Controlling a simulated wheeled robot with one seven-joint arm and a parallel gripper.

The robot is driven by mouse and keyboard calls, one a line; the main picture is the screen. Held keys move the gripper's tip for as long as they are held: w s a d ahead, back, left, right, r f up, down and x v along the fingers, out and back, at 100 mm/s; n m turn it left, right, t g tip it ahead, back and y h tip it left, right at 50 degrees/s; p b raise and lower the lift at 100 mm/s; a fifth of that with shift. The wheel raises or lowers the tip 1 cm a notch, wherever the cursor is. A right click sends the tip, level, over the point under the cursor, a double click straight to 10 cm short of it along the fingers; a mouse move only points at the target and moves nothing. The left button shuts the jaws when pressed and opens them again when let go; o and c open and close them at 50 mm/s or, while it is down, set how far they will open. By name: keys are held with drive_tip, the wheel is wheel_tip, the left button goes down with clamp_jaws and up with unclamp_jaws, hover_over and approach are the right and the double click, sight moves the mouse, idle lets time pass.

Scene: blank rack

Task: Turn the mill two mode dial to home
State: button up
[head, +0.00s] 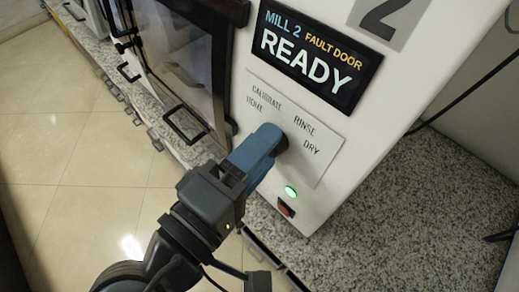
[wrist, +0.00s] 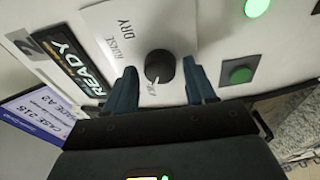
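The mill two mode dial is a round black knob on a white label plate. In the wrist view the dial (wrist: 160,66) sits between and just beyond my two blue fingertips, with a gap on each side. Its short white mark points down toward my gripper, near a partly hidden label; I cannot tell for sure which one. In the head view the dial (head: 281,143) is mostly hidden behind my gripper (head: 268,138). HOME and CALIBRATE are printed left of it, RINSE and DRY right. My gripper is open around the dial in the wrist view (wrist: 161,82).
The mill two display (head: 310,58) reads READY, FAULT DOOR. A lit green light (head: 291,192) and a red switch (head: 286,208) sit below the dial. A dark-framed door with a handle (head: 187,123) is at left.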

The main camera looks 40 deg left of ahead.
drive_tip(key=shift+o, duration=0.5)
drive_tip(key=s+b, duration=0.1)
drive_tip(key=s, duration=0.6)
drive_tip(key=shift+s+d+r+b, duration=0.2)
drive_tip(key=shift+s+d+b, duration=0.1)
drive_tip(key=shift+s, duration=0.1)
